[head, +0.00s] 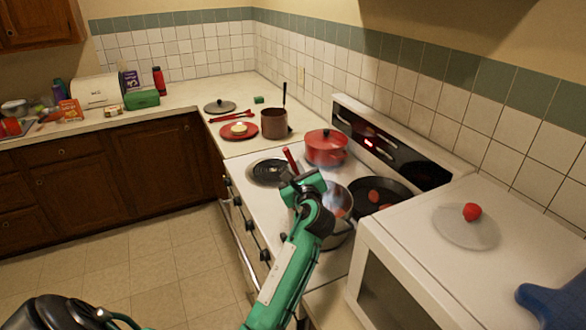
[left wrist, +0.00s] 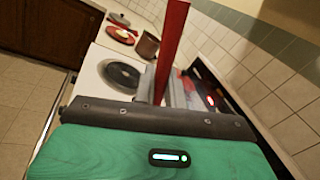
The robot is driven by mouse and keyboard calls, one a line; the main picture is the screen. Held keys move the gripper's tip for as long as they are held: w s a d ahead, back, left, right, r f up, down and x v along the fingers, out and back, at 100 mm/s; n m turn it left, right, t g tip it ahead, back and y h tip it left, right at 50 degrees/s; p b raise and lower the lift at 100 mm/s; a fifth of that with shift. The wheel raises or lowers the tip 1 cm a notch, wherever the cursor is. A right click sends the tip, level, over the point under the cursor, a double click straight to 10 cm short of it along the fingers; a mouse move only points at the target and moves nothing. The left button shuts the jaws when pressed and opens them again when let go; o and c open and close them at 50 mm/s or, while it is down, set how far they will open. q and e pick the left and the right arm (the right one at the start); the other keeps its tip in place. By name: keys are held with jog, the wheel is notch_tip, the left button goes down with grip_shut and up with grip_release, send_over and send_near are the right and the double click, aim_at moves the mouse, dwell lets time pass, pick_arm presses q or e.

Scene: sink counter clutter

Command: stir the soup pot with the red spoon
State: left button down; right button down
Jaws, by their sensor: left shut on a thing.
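The silver soup pot (head: 339,212) stands on the front of the stove, partly hidden behind my left arm. Something orange-red shows inside it. My left gripper (head: 296,181) is at the pot's left rim side and shut on the red spoon (head: 290,160). The spoon's red handle sticks up above the jaws, and it also rises from the gripper in the left wrist view (left wrist: 171,45). The spoon's lower end is hidden, so I cannot tell whether it is in the pot. My right gripper is not in view.
A red lidded pot (head: 326,149) and a black frying pan (head: 400,188) with food stand close behind. The coil burner (head: 268,171) at left is empty. A white microwave (head: 410,270) bounds the right. A brown pot (head: 274,124) and red plate (head: 228,133) stand beyond the stove.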

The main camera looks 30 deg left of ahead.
pick_arm(q)
jog(key=shift+w+d+f+b, duration=0.15)
jog(key=shift+w+f+b, duration=0.15)
jog(key=shift+f, duration=0.35)
jog(key=shift+w+d+f+b, duration=0.2)
jog(key=shift+f+b, duration=0.25)
jog(key=shift+f, duration=0.2)
jog(key=shift+w+d+f+b, duration=0.1)
jog(key=shift+w+f+b, duration=0.2)
jog(key=shift+f, duration=0.35)
